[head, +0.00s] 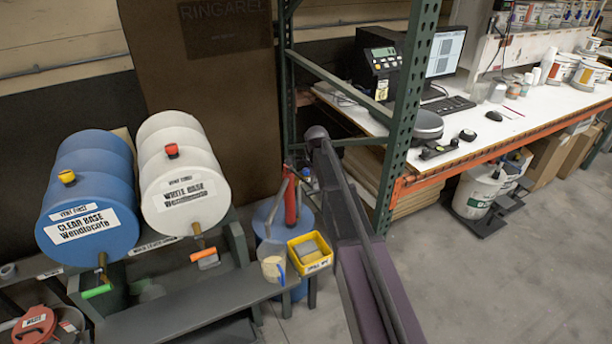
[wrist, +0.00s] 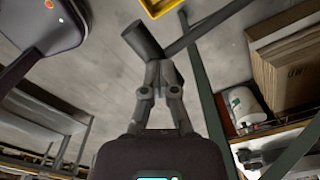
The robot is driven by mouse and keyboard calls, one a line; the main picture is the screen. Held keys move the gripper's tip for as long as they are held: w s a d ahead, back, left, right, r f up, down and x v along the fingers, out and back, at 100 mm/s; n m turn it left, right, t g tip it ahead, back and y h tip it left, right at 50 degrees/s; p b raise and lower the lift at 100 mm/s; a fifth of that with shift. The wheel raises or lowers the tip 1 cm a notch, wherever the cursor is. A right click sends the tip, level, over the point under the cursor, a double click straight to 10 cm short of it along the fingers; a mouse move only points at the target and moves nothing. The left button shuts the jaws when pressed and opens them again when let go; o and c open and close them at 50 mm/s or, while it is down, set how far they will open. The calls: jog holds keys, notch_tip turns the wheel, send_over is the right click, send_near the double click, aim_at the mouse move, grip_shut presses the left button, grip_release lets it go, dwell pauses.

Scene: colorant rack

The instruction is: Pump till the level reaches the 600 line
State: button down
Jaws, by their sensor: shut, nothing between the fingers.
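A red pump (head: 291,201) with grey handles stands on a blue drum (head: 268,222) in the head view, just left of my arm. A small pale jug (head: 272,268) with a blue handle-like strip is in front of the drum. Its level and any 600 line are too small to read. My gripper (wrist: 161,66) is shut and empty in the wrist view, its fingers brought together. A dark grey cylinder (wrist: 142,40) shows just beyond the fingertips; I cannot tell whether they touch it. My gripper cannot be made out in the head view.
A yellow tray (head: 309,254) is beside the jug. A blue drum marked CLEAR BASE (head: 80,190) and a white drum marked WHITE BASE (head: 184,165) lie on a rack at left. A green shelf post (head: 405,110) and a white worktable (head: 485,130) stand at right.

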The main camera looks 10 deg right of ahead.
jog(key=shift+r+p, duration=1.7)
jog(key=shift+r, duration=0.25)
jog(key=shift+f, duration=0.1)
jog(key=shift+f+b, duration=7.75)
jog(key=shift+b, duration=0.15)
notch_tip(320, 180, up, 16)
jog(key=p, duration=1.5)
jog(key=shift+f+p, duration=0.1)
jog(key=shift+p, duration=0.3)
jog(key=shift+f, duration=0.15)
